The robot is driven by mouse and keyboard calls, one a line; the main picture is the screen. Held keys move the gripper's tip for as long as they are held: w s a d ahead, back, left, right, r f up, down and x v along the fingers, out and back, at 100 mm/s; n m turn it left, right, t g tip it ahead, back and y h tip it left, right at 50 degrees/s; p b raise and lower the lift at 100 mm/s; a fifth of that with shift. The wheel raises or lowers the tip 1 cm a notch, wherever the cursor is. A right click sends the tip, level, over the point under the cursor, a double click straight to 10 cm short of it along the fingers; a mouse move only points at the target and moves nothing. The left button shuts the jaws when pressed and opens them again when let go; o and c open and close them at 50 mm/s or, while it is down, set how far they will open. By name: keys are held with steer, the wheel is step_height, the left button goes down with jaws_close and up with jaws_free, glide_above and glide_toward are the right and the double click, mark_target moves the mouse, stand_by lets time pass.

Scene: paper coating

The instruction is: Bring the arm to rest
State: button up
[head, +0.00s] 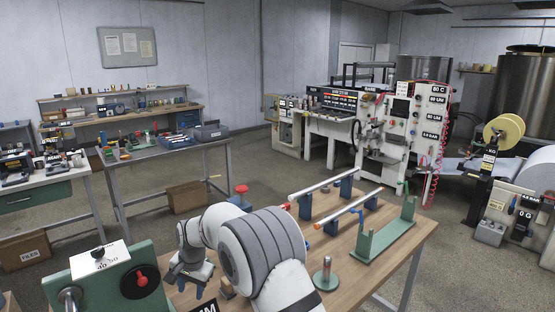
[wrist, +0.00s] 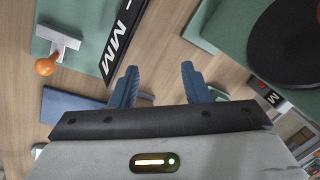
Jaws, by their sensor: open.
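My gripper (wrist: 159,70) is open in the wrist view, its two blue fingers apart with nothing but wooden tabletop between them. In the head view my arm is folded over the front of the wooden worktable (head: 345,255), and the gripper hangs low at its left end. A black sign with white letters (wrist: 120,42) lies just left of the fingers in the wrist view. A metal T-shaped part with an orange ball (wrist: 44,68) sits further left on a green plate.
A green machine with a black dial (head: 138,281) stands left of my arm. Two rollers (head: 340,210) on blue stands and a green bracket (head: 385,240) occupy the table's right. A metal post (head: 326,272) stands close to my arm. Open floor (head: 260,165) lies behind the table.

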steer(key=s+d+r+t+b, duration=0.1)
steer(key=s+d+r, duration=0.2)
steer(key=d+r, duration=0.35)
steer(key=s+d+r+n, duration=0.1)
steer(key=s+d+r, duration=0.2)
steer(key=d, duration=0.7)
steer(key=s+d+r+t+b, duration=0.1)
steer(key=s+d+r, duration=0.2)
steer(key=d+r, duration=0.35)
steer(key=s+d+f+n+h+b, duration=0.1)
steer(key=s+d+f+n+h, duration=0.1)
steer(key=s+d, duration=1.4)
steer(key=s, duration=0.4)
steer(key=shift+s+d+f+t+b, duration=0.2)
steer(key=shift+s+d+t+b, duration=0.1)
steer(key=shift+s+b, duration=0.05)
